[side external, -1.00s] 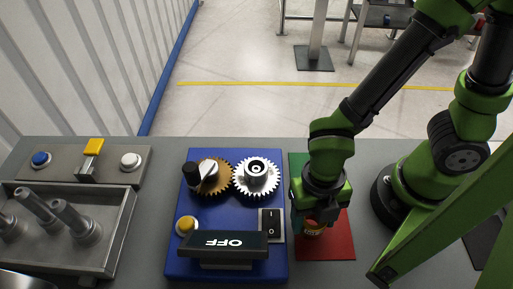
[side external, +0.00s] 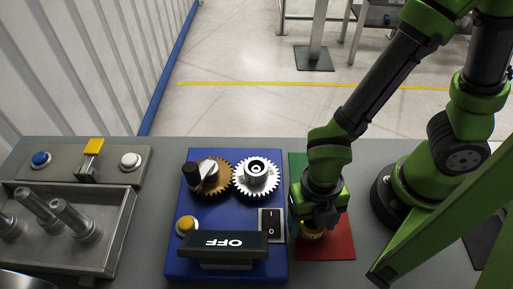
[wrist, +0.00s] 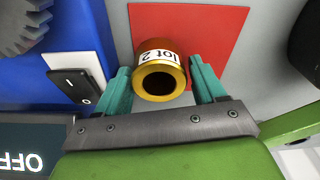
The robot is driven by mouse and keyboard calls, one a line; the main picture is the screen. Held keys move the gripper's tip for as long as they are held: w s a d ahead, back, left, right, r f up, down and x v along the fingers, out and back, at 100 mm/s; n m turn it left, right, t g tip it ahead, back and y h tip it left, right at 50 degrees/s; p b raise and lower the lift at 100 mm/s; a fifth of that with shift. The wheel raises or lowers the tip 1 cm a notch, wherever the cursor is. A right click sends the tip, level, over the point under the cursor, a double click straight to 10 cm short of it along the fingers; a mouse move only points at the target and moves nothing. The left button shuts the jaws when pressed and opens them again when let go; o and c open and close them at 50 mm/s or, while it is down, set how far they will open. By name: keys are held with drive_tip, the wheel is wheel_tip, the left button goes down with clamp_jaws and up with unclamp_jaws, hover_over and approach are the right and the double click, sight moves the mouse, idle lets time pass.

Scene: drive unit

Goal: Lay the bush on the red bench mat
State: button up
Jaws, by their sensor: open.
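The bush (wrist: 160,75) is a short brass-coloured ring with a dark bore and a white "lot 2" label. In the wrist view it stands over the red bench mat (wrist: 222,35), between the two teal fingers. My gripper (wrist: 163,85) is open around it, with a finger on each side; whether either finger touches it is hard to tell. In the side view the bush (side external: 312,234) shows partly under my gripper, at the left part of the red mat (side external: 340,245). Whether its base rests fully on the mat is hidden.
The blue drive unit (side external: 180,255) stands just left of the mat, with gears, a rocker switch (side external: 271,224) and an OFF sign (side external: 228,243). A green mat (side external: 296,165) lies behind. A metal tray with pins (side external: 118,235) is at far left.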

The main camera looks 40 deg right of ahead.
wheel_tip(320, 180, up, 12)
drive_tip(key=w, duration=0.1)
drive_tip(key=w+d+r+m+t, duration=0.2)
drive_tip(key=d+m, duration=0.4)
drive_tip(key=m, duration=0.5)
drive_tip(key=w+d+r+m+t, duration=0.3)
drive_tip(key=w+d+r+m, duration=0.2)
drive_tip(key=m, duration=0.6)
drive_tip(key=w+d+r+m+t+y, duration=0.1)
drive_tip(key=w+d+r+m+t, duration=0.2)
drive_tip(key=d+m, duration=0.4)
drive_tip(key=m, duration=0.4)
drive_tip(key=shift+w+r, duration=0.3)
drive_tip(key=shift+r, duration=0.05)
